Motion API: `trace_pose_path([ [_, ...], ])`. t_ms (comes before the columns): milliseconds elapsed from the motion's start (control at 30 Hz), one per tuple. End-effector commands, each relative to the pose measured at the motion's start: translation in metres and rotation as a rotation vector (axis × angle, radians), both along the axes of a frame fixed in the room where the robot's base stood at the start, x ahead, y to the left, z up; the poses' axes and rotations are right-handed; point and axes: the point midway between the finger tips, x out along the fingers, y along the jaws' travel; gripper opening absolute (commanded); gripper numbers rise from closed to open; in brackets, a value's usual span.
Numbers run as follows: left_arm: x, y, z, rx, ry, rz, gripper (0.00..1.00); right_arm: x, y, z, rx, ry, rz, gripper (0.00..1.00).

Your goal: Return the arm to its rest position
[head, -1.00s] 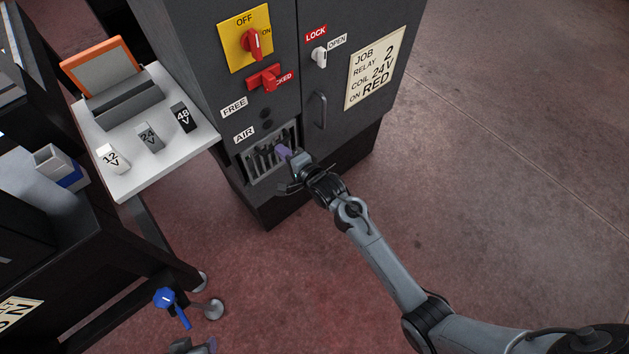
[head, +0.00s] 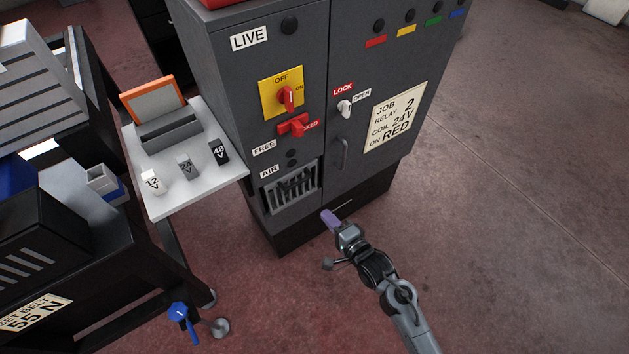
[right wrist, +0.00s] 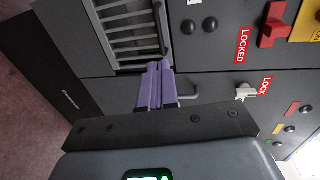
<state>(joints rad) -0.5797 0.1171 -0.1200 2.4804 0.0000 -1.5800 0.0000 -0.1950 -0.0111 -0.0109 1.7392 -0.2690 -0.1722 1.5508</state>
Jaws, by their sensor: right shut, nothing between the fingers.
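My right gripper (head: 331,219) is in front of the lower part of the dark grey cabinet (head: 365,60), apart from it in the head view. Its purple fingers are together with nothing between them, and they also show in the right wrist view (right wrist: 154,88). The right arm comes up from the bottom of the head view. The vent grille (head: 292,188) is up and left of the fingertips. My left gripper is not seen.
The cabinet carries a red switch on a yellow plate (head: 281,92), a red latch (head: 293,125), a white lock knob (head: 344,108) and a door handle (head: 339,153). A white shelf (head: 185,207) with labelled blocks stands left. The floor (head: 510,230) at right is clear.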

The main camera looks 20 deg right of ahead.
Motion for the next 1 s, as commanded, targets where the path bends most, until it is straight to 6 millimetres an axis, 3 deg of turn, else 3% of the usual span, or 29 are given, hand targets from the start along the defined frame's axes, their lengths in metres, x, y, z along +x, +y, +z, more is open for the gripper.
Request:
trace_pose_path([
  [167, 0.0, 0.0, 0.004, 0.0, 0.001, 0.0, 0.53, -0.015, -0.002, -0.009, -0.004, 0.028, 0.001, 0.0],
  [267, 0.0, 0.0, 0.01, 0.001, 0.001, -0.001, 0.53, -0.037, -0.002, -0.022, -0.014, 0.066, 0.011, 0.0],
  [367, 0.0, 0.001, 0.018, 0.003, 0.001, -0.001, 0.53, -0.064, -0.003, -0.008, -0.044, 0.083, 0.019, 0.0],
  [667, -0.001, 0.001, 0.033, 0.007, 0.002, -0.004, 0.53, -0.15, -0.023, 0.029, -0.663, 0.334, 0.203, 0.0],
  [800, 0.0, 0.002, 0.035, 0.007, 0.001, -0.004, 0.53, -0.191, -0.035, 0.049, -0.972, 0.448, 0.413, 0.0],
  [1000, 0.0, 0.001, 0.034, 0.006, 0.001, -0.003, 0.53, -0.236, -0.048, 0.063, -1.264, 0.546, 0.765, 0.0],
])
